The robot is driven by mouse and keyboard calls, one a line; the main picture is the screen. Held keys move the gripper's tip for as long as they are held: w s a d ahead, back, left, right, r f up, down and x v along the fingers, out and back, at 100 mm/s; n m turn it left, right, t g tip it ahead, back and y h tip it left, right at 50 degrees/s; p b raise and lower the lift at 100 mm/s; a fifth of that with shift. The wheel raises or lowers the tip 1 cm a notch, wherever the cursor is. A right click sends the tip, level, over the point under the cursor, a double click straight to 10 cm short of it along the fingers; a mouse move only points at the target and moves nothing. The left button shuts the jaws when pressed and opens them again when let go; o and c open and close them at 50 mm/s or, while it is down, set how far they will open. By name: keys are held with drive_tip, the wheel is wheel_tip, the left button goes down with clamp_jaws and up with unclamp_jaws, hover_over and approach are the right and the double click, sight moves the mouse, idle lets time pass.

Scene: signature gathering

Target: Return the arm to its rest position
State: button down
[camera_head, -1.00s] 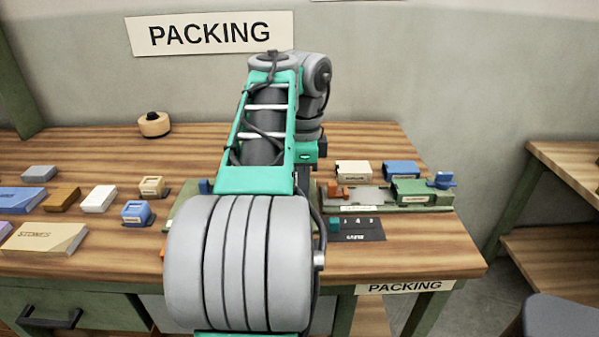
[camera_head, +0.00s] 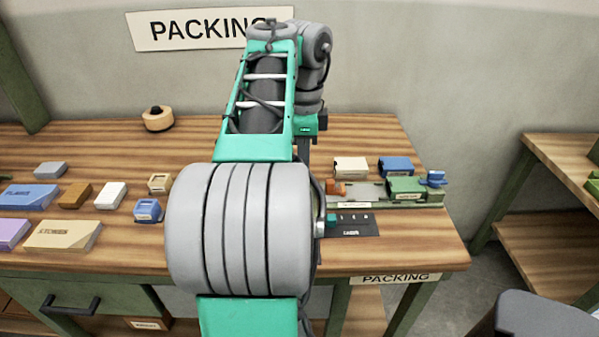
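My arm, grey and teal, reaches forward over the middle of the packing table (camera_head: 110,258), with its elbow raised in front of the wall. Its far end bends down on the right, behind the teal link. My gripper (camera_head: 304,149) shows only as a dark part below the small teal block, above the table. Its fingertips are hidden behind my arm, so I cannot see whether it is open or holds anything.
On the right are a green fixture (camera_head: 407,189), a white box (camera_head: 350,167), a blue box (camera_head: 396,166) and a dark card (camera_head: 352,226). Several boxes and a round wooden item (camera_head: 158,119) are on the left. A side shelf (camera_head: 567,150) stands right.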

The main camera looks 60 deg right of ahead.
drive_tip(key=w+a+f+n+t+h+p, duration=0.1)
drive_tip(key=w+a+f+n+p, duration=0.1)
drive_tip(key=w+a+n, duration=0.7)
drive_tip(key=w+a+f+n+h+p, duration=0.1)
drive_tip(key=w+a+n+p, duration=0.2)
drive_tip(key=w+a+n, duration=0.55)
drive_tip(key=s+a+f+n+t+y+p, duration=0.1)
drive_tip(key=a+f+n, duration=0.2)
drive_tip(key=a+n, duration=0.3)
drive_tip(key=s+a+f+n+t+y, duration=0.1)
drive_tip(key=a+n, duration=0.6)
drive_tip(key=a, duration=0.7)
drive_tip(key=shift+a+f+p, duration=0.2)
drive_tip(key=shift+f+p, duration=0.15)
drive_tip(key=shift+f, duration=0.55)
drive_tip(key=shift+d, duration=0.1)
